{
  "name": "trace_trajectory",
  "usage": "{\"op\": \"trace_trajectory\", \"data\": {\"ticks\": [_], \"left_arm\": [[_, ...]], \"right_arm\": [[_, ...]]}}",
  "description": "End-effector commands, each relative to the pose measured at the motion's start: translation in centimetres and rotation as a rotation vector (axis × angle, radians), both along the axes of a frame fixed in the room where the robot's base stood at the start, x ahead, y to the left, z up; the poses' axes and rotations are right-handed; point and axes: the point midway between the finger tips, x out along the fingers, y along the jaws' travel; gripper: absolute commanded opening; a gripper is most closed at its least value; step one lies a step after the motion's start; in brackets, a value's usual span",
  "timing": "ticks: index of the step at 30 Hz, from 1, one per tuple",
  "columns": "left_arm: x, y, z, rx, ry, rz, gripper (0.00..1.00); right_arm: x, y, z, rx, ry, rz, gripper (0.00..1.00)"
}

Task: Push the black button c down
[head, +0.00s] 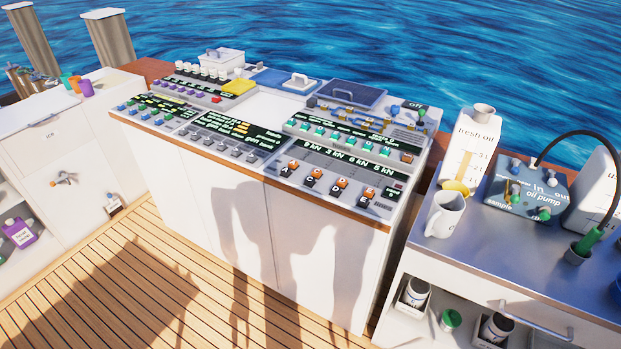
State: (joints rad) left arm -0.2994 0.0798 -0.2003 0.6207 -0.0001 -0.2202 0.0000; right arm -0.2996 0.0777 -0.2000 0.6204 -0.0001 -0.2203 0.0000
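The letters are small, and whether the button is up or down is too small to tell. Neither my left gripper nor my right gripper is in view.
Black buttons (285,172) and (335,189) flank it closely. A panel with teal buttons (319,132) lies behind. A metal-topped counter (480,254) with a white mug (444,216) stands at the right. The wooden deck (110,285) in front is clear.

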Motion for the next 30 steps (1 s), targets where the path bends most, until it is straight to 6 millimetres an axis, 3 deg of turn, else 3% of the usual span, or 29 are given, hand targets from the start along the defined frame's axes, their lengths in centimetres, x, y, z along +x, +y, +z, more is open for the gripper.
{"op": "trace_trajectory", "data": {"ticks": [7, 24, 30], "left_arm": [[-0.02, 0.02, 0.00, 0.000, 0.000, 0.000, 0.39], [-0.05, 0.04, 0.00, 0.000, 0.001, 0.000, 0.01], [-0.06, 0.04, -0.01, 0.000, 0.001, 0.000, 0.00]], "right_arm": [[-0.01, -0.01, 0.00, 0.000, 0.000, 0.000, 0.40], [-0.03, -0.19, 0.00, -0.002, 0.001, 0.001, 0.40], [-0.04, -0.29, -0.01, -0.003, 0.000, 0.001, 0.40]]}}
